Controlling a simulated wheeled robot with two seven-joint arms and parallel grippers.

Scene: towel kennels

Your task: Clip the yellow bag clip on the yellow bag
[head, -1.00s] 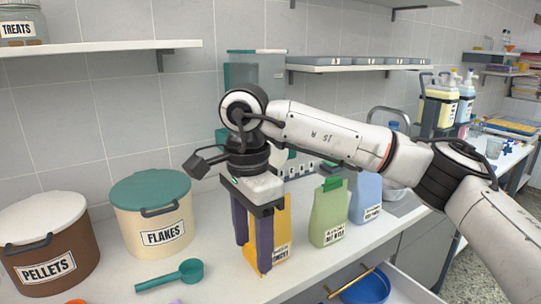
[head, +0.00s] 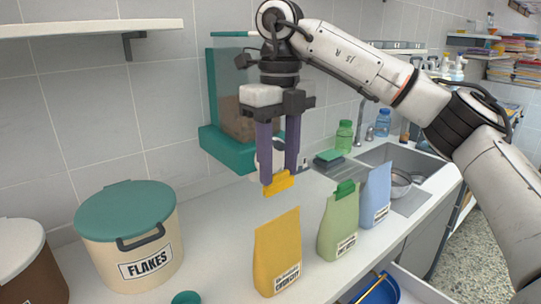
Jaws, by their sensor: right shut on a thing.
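The yellow bag (head: 277,250) stands upright on the counter, with a label low on its front. My right gripper (head: 279,178) is shut on the yellow bag clip (head: 279,184). It holds the clip in the air above the bag's top edge, with a visible gap between them in the picture. My left gripper is not in view.
A green bag (head: 338,225) with a green clip (head: 345,189) and a blue bag (head: 375,195) stand to the right. A flakes tub (head: 130,245) stands left, a teal dispenser (head: 222,145) behind. A sink (head: 400,158) is at the right; an open drawer holds a blue bowl (head: 378,290).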

